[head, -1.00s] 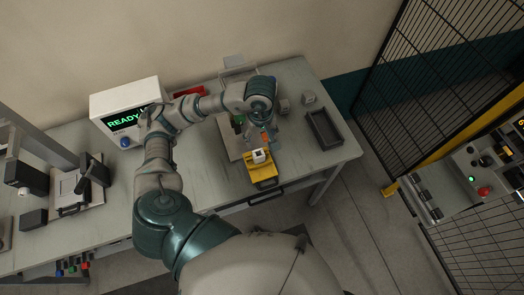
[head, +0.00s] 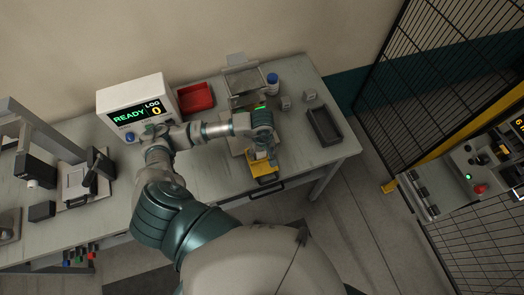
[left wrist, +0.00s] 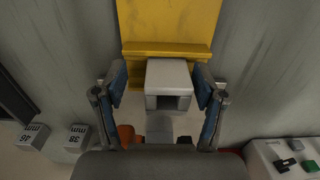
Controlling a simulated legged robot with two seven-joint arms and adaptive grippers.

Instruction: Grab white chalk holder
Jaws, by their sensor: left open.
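The white chalk holder (left wrist: 168,75) is a small pale block with a dark opening in its near face. In the left wrist view it sits at the edge of a yellow stand (left wrist: 170,22), between my fingers. My left gripper (left wrist: 161,84) is open, with one blue-padded finger on each side of the holder; I see no clear grip on it. In the head view my left gripper (head: 265,152) is low over the yellow stand (head: 262,172) near the bench's front edge and mostly hides the holder. My right gripper is not in view.
On the bench (head: 210,160) are a READY display box (head: 135,112), a red tray (head: 196,97), a blue-capped bottle (head: 272,85), small grey blocks (head: 310,95) and a dark tray (head: 325,126). A black mesh fence (head: 440,70) stands at right.

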